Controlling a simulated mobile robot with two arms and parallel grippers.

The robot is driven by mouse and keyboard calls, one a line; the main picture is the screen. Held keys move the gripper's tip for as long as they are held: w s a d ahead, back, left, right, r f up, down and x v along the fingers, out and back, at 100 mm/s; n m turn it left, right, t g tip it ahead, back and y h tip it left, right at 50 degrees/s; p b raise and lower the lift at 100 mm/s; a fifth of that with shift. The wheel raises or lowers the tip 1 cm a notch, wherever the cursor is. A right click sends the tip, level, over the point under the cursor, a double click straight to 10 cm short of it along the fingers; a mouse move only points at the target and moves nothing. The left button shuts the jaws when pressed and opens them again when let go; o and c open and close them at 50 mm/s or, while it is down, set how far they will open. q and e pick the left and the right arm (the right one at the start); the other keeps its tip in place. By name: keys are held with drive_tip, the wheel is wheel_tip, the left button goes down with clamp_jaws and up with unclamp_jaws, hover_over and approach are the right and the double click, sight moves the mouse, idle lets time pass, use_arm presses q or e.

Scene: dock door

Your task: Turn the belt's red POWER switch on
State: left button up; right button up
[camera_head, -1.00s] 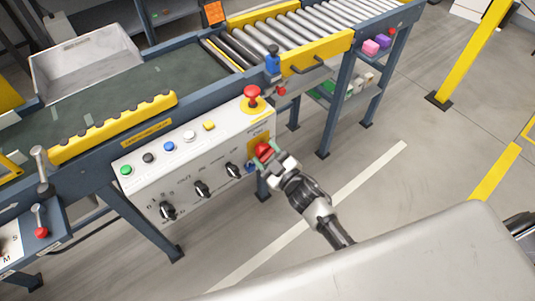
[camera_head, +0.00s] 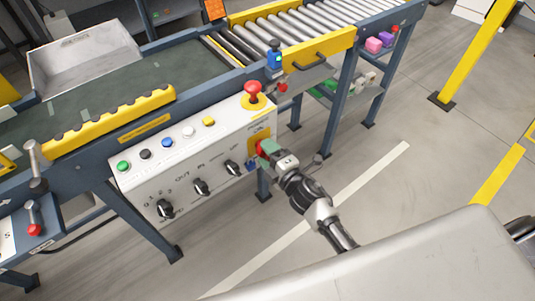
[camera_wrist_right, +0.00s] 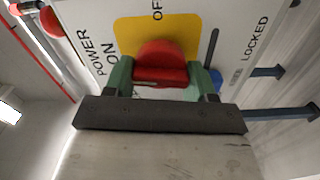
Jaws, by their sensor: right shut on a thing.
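The red POWER switch (camera_wrist_right: 160,52) sits on a yellow plate (camera_wrist_right: 128,35) on the white control panel, with the words POWER, ON and part of OFF around it. My right gripper (camera_wrist_right: 162,78) is shut on the switch, with a green finger on either side of its red grip. In the head view the right gripper (camera_head: 268,150) reaches the panel's right end and hides much of the red switch (camera_head: 264,147). The switch's exact angle cannot be told. My left gripper is not in view.
A red mushroom button (camera_head: 252,90) stands above the switch on the panel. Black knobs (camera_head: 201,187) and small coloured buttons (camera_head: 167,142) lie to the left. A blue part shows beside the right finger in the wrist view (camera_wrist_right: 216,80).

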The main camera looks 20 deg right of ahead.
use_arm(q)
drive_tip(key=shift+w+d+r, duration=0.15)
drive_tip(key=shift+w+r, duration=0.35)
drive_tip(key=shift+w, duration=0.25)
use_arm(e)
drive_tip(key=shift+f+n, duration=0.15)
drive_tip(key=shift+n, duration=0.75)
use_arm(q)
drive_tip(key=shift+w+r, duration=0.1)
use_arm(e)
drive_tip(key=o, duration=0.9)
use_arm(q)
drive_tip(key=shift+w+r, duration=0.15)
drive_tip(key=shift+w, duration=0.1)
use_arm(e)
drive_tip(key=v, duration=1)
drive_tip(key=shift+s+d, duration=0.15)
drive_tip(key=shift+s, duration=0.25)
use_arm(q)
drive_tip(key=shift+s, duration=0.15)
